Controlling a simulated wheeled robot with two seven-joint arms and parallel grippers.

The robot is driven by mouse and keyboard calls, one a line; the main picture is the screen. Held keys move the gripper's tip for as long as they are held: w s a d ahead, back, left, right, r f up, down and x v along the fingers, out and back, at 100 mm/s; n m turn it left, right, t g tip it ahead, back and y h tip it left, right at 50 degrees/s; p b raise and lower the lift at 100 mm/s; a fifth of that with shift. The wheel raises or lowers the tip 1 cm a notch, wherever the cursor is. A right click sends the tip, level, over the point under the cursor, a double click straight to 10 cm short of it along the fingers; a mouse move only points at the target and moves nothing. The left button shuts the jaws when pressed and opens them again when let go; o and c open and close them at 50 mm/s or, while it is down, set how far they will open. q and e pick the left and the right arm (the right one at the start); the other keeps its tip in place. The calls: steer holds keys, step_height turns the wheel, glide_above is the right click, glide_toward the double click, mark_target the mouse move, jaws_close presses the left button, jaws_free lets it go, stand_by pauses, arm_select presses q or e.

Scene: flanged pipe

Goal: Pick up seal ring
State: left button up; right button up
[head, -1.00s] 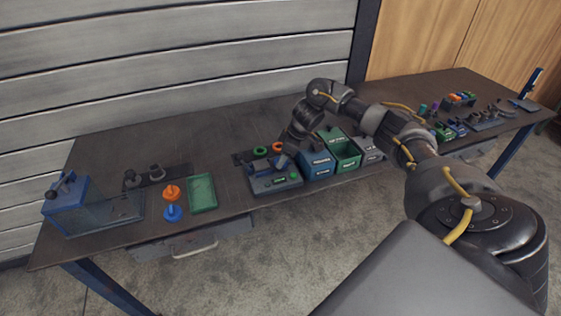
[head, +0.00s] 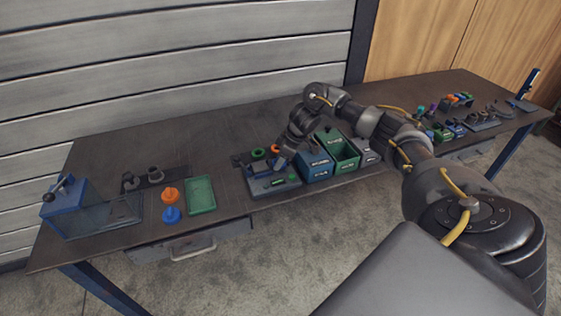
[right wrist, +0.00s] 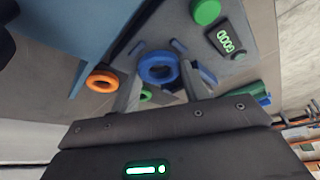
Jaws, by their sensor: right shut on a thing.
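A blue seal ring (right wrist: 158,68) sits between the two fingers of my right gripper (right wrist: 160,82) in the right wrist view. The fingers are shut on it from both sides. Behind it is a grey test fixture (right wrist: 228,62) with a green button and a lit green display. In the head view my right gripper (head: 284,160) is low over the left part of this fixture (head: 268,187), and the ring is hidden there. An orange ring (right wrist: 102,80) and a green ring (right wrist: 145,96) lie on the table nearby. My left gripper is not in view.
A blue bin (head: 318,170) and a green bin (head: 346,152) stand close to the right of the gripper. A green tray (head: 201,194) and orange and blue flanged parts (head: 171,214) are to the left. The table between tray and fixture is clear.

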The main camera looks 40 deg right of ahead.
mark_target(275, 162)
steer(key=shift+r, duration=0.35)
steer(key=r, duration=0.1)
steer(key=r+b, duration=0.1)
steer(key=shift+s+a+r, duration=0.2)
steer(key=shift+a+r, duration=0.05)
steer(key=shift+r, duration=0.1)
steer(key=s+a+r+p, duration=0.5)
steer(key=s+a+r, duration=0.3)
steer(key=a+r, duration=0.2)
step_height(275, 162, up, 2)
steer(key=shift+s, duration=0.4)
